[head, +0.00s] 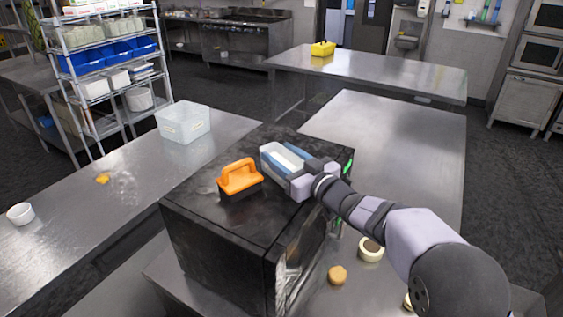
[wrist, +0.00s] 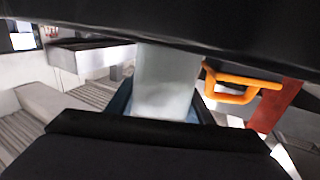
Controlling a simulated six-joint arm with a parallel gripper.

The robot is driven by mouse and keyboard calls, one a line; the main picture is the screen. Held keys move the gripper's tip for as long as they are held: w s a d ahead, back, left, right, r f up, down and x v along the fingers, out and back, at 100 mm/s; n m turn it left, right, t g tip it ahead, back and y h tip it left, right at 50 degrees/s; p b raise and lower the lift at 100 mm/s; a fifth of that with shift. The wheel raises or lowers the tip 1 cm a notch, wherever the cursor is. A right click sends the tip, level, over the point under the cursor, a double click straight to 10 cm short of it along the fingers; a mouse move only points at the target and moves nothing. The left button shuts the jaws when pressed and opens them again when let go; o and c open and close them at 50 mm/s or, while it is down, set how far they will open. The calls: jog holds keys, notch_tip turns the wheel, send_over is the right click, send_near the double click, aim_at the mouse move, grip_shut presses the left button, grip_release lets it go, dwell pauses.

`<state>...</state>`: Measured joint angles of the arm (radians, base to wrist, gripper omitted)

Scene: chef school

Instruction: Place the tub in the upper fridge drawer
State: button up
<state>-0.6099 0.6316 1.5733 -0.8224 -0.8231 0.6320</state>
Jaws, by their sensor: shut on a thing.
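My gripper (head: 290,170) is above the right part of the top of a black box-shaped unit (head: 215,225), shut on a pale, whitish tub (head: 283,158). Blue finger surfaces flank the tub. In the wrist view the tub (wrist: 165,85) is a cloudy pale block between the fingers (wrist: 163,110), close to a dark surface; I cannot tell whether it touches. The unit's lower right side shows a reflective or open face (head: 295,265). No upper fridge drawer can be made out for certain.
An orange-handled tool (head: 240,177) stands on the unit, left of my gripper; its handle shows in the wrist view (wrist: 235,90). A clear bin (head: 183,125) and white cup (head: 20,213) are on the left counter. A pale ring (head: 370,249) and brown round item (head: 337,275) lie right.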

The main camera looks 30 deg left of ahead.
notch_tip(320, 180, up, 10)
jog(key=b, duration=0.1)
dwell(0.4)
jog(key=w+d+f, duration=0.3)
jog(key=w+d, duration=0.1)
jog(key=d, duration=0.3)
jog(key=w+d+f+t, duration=0.1)
jog(key=w+d+f, duration=0.2)
jog(key=d, duration=0.4)
jog(key=w+d+f, duration=0.4)
jog(key=d, duration=0.3)
jog(key=d+f+m+p, duration=0.1)
jog(key=d+f+p, duration=0.1)
jog(key=d+f, duration=0.95)
jog(key=s+d+f+p, duration=0.4)
jog(key=s+d+f, duration=0.4)
jog(key=s+d, duration=0.3)
jog(key=s+d+t+h+p, duration=0.1)
jog(key=s+d, duration=0.2)
jog(key=s, duration=0.3)
jog(key=s+d+f+m+t+h+p, duration=0.1)
jog(key=s+d+p, duration=0.1)
jog(key=s, duration=0.4)
jog(key=shift+s+d+m+t, duration=0.25)
jog(key=shift+d+m+t, duration=0.05)
jog(key=shift+d, duration=0.45)
